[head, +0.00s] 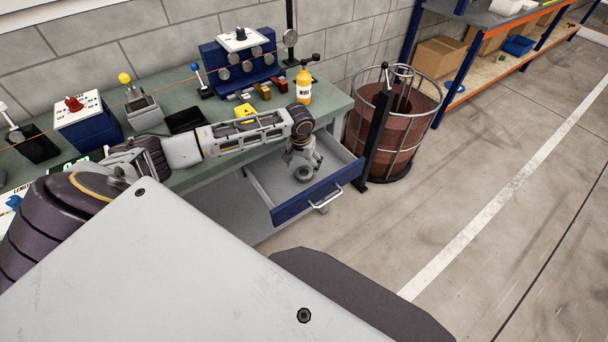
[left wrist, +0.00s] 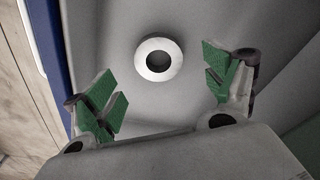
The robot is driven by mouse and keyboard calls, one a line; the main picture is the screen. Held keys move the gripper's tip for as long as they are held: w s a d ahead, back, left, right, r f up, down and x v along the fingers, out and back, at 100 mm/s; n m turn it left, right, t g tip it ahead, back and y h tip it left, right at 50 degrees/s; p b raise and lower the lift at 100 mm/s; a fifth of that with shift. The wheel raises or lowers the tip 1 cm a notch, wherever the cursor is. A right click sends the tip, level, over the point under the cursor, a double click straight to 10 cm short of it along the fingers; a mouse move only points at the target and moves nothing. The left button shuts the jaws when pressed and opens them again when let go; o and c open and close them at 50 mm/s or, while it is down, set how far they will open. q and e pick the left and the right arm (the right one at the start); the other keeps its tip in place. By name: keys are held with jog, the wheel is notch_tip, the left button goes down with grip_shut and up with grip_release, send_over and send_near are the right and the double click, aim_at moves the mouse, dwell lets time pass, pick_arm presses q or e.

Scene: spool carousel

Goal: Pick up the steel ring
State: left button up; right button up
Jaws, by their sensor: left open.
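The steel ring (head: 303,174) lies flat on the bottom of the open drawer (head: 318,192). In the left wrist view the ring (left wrist: 159,72) is a pale round ring with a dark hole, ahead of and between the fingers. My left gripper (head: 302,163) hangs down into the drawer just above the ring. In the left wrist view its green-padded fingers (left wrist: 163,92) are spread wide with nothing between them. The ring seems apart from both fingers. My right gripper is not in view.
The drawer's blue front (head: 290,212) with a handle and its side walls stand close around the gripper. The green workbench (head: 338,99) above holds a yellow bottle (head: 304,86) and several devices. A wire-cage spool carousel (head: 392,130) stands right of the drawer.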

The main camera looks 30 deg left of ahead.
aim_at(304, 175)
pick_arm(q)
jog(key=shift+f, duration=0.35)
notch_tip(304, 175, down, 3)
jog(key=shift+w+r, duration=0.1)
jog(key=shift+w, duration=0.05)
jog(key=shift+w+f, duration=0.1)
jog(key=shift+f, duration=0.65)
jog(key=c, duration=1.1)
jog(key=shift+c, duration=0.3)
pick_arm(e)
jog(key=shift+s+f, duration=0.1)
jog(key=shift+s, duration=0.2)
